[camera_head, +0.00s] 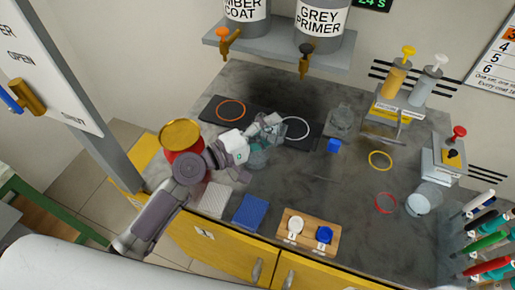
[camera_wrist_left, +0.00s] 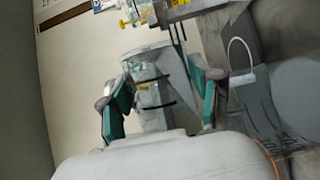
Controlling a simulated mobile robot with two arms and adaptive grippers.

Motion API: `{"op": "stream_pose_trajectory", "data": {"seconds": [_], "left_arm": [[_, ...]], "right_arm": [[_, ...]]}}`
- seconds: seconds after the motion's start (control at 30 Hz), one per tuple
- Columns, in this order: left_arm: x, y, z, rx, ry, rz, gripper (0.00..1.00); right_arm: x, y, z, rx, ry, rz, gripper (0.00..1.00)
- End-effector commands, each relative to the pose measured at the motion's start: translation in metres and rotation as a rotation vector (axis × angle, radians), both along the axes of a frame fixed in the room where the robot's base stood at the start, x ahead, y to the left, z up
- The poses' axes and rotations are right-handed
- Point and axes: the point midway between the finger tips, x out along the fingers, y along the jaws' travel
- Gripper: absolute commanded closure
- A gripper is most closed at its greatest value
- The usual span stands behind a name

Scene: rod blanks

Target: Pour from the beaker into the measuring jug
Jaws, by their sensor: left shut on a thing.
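My left gripper (camera_head: 260,146) is shut on a clear glass vessel, which I take to be the beaker (camera_head: 261,157), over the left-middle of the counter. In the left wrist view the beaker (camera_wrist_left: 151,90) shows dark bands and sits between the teal-padded fingers of the gripper (camera_wrist_left: 160,98). Its contents and exact tilt are unclear. A clear vessel, probably the measuring jug (camera_head: 341,119), stands apart to the right, near the back. Another clear vessel (camera_head: 424,198) stands at the right, by a dispenser. My right gripper is out of view.
A dark mat (camera_head: 210,113) with orange (camera_head: 231,110) and white (camera_head: 296,128) rings lies by the gripper. A red pot with a gold top (camera_head: 181,140) is beside my arm. The counter's middle (camera_head: 310,180) is clear.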

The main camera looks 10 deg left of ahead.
Motion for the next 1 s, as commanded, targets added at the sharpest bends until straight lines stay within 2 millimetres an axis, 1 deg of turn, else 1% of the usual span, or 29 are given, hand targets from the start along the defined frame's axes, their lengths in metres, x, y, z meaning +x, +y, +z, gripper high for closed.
{"op": "stream_pose_trajectory", "data": {"seconds": [0.27,0.57,1.0], "left_arm": [[0.0001,-0.0001,0.0006,-0.001,-0.001,0.000,0.72],[0.0010,0.0018,0.0020,-0.049,0.022,0.000,0.72],[0.0010,0.0018,0.0031,-0.054,0.025,0.000,0.72]], "right_arm": [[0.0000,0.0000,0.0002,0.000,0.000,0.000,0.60],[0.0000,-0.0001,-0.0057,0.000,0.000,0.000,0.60],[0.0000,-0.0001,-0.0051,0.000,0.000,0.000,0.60]]}}
